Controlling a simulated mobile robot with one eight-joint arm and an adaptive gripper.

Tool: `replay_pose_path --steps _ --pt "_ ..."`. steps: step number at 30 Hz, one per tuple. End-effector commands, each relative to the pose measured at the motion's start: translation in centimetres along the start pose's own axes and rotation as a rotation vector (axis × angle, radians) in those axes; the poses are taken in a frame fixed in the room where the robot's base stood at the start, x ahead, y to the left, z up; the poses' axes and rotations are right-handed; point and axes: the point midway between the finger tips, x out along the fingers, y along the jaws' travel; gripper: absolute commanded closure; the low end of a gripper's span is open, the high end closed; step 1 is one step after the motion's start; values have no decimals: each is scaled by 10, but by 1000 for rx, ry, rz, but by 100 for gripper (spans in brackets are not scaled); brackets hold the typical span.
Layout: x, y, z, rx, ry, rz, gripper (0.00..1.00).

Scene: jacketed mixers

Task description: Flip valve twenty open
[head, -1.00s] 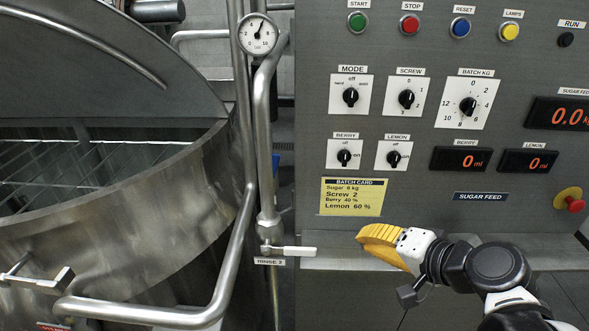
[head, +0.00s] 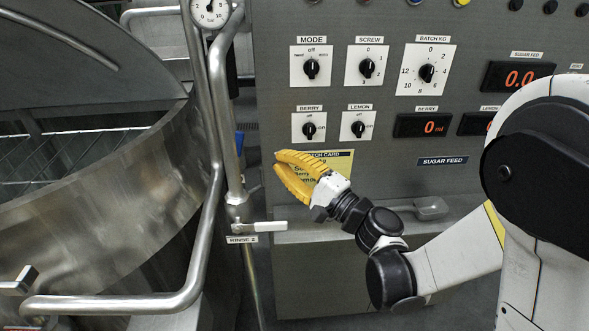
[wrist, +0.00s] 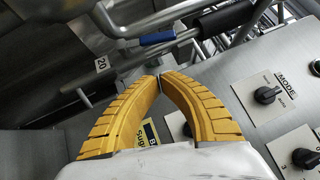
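My gripper (head: 277,162) has yellow fingers and is in front of the control panel, right of the vertical steel pipe. In the wrist view its fingertips (wrist: 160,76) come together with nothing seen between them. A small tag reading 20 (wrist: 101,64) shows at upper left in the wrist view, beside steel pipework. A blue handle (wrist: 153,39) lies right of that tag, beyond the fingertips and apart from them. I cannot tell for certain whether it belongs to valve twenty. In the head view only a blue sliver (head: 240,141) shows behind the pipe.
A white-handled valve (head: 257,227) labelled RINSE 2 sits low on the vertical pipe (head: 228,120), below my gripper. The steel mixer vessel (head: 110,205) fills the left. The control panel (head: 390,80) with knobs stands behind. My fingers partly cover the batch card (head: 338,160).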

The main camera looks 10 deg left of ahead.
Motion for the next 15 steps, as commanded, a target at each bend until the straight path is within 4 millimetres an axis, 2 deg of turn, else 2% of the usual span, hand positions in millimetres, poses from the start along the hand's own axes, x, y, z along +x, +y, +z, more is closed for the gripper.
replay_pose_path --steps 5,6,15 --pt "37 2 1 2 -2 1 100" --pt "41 2 8 1 -4 1 100" --pt "61 0 28 0 0 0 100"
